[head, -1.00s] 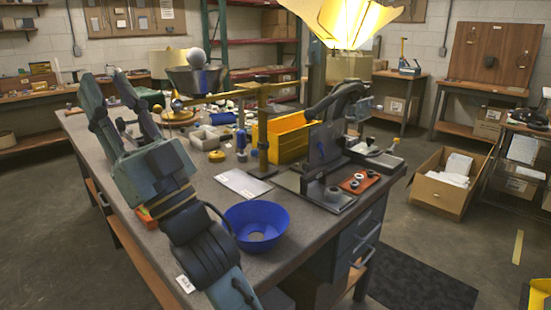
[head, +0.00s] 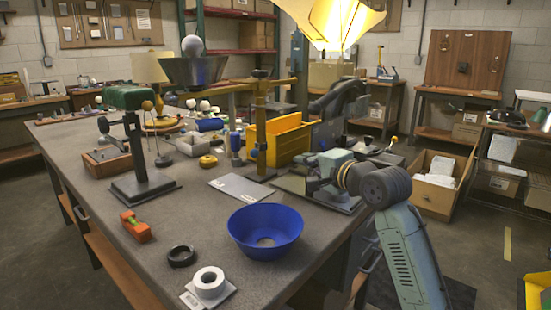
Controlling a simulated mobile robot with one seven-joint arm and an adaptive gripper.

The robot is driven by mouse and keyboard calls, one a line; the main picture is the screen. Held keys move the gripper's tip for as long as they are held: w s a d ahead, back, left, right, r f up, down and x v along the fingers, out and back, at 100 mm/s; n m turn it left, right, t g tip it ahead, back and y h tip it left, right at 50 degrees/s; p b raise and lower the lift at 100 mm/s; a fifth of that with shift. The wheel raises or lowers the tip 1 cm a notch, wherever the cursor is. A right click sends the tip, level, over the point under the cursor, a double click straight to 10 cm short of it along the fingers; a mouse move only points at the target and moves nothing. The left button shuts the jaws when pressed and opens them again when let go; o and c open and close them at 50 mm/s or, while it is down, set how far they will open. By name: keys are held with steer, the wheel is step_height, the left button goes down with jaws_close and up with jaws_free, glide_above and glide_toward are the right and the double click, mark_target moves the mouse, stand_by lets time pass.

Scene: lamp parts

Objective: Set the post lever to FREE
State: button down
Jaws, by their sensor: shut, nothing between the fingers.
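An upright brass post (head: 261,125) with a long cross arm stands on a dark base near the middle of the bench. A small bluish-dark piece (head: 255,151) sits low on this post; I cannot tell whether it is the lever, and no FREE marking is readable. My gripper (head: 312,181) is right of the post, low over the dark fixture at the bench's right side. It points left and looks shut and empty. Its fingertips are small and partly lost against the fixture; I cannot tell whether they touch it.
A blue bowl (head: 265,231), a white ring (head: 209,282), a black ring (head: 181,256) and an orange-red piece (head: 136,228) lie near the front. A dark stand (head: 136,155) is at left. A yellow bin (head: 280,140) stands behind the post. A grey plate (head: 236,188) lies before it.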

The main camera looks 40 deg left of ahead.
stand_by(0.3)
steer(key=p, duration=0.3)
glide_toward(259, 148)
steer(key=w+a, duration=0.1)
steer(key=w, duration=0.1)
steer(key=shift+s+a+f, duration=0.3)
steer(key=shift+a+f, duration=0.35)
steer(key=shift+a, duration=0.15)
steer(key=shift+s, duration=0.1)
steer(key=shift+s+a+p, duration=0.2)
steer(key=shift+p, duration=0.5)
